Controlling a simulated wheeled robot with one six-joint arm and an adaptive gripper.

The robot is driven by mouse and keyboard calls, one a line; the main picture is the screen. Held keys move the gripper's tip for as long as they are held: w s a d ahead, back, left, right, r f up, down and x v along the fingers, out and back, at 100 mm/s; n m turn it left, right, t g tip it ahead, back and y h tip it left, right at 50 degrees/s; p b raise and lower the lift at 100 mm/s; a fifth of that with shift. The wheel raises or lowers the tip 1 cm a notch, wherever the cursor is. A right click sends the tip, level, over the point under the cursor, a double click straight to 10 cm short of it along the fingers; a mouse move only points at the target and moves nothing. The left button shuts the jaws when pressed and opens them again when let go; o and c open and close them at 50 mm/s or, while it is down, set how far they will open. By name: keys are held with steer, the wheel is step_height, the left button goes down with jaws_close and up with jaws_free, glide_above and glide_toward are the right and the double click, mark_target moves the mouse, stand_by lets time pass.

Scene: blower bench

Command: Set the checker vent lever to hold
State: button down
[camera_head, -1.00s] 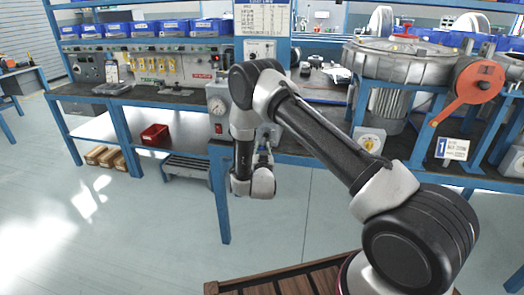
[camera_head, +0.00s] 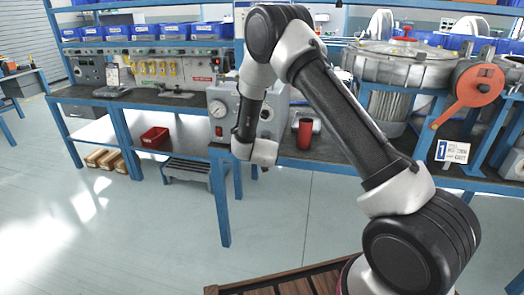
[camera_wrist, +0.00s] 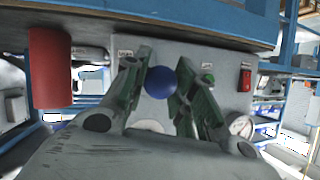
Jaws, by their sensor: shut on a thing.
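The checker (camera_head: 222,112) is a grey box with a round gauge on the bench, partly hidden behind my arm in the head view. In the wrist view its grey face (camera_wrist: 222,100) is close in front of me. A blue ball knob (camera_wrist: 160,83), which looks like the vent lever's end, sits between my fingers. My gripper (camera_wrist: 164,72) is shut on this knob, one finger on each side. The lever's shaft is hidden, and the small labels on the face are too blurred to read. The head view does not show my fingers clearly.
A red cylinder (camera_head: 305,133) stands on the bench just right of the checker; it also shows at left in the wrist view (camera_wrist: 50,68). A red switch (camera_wrist: 245,78) and the gauge (camera_wrist: 239,126) are right of my fingers.

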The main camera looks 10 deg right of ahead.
steer(key=shift+w+d+r+g+y, duration=0.15)
steer(key=shift+r+g+y, duration=0.25)
steer(key=shift+r+g, duration=0.65)
steer(key=shift+w+r, duration=0.2)
steer(key=shift+r, duration=0.15)
steer(key=shift+w+r, duration=0.1)
steer(key=c, duration=1.1)
jaws_free()
steer(key=shift+s, duration=0.2)
steer(key=v, duration=1.1)
steer(key=shift+s+r, duration=0.1)
steer(key=shift+s, duration=0.2)
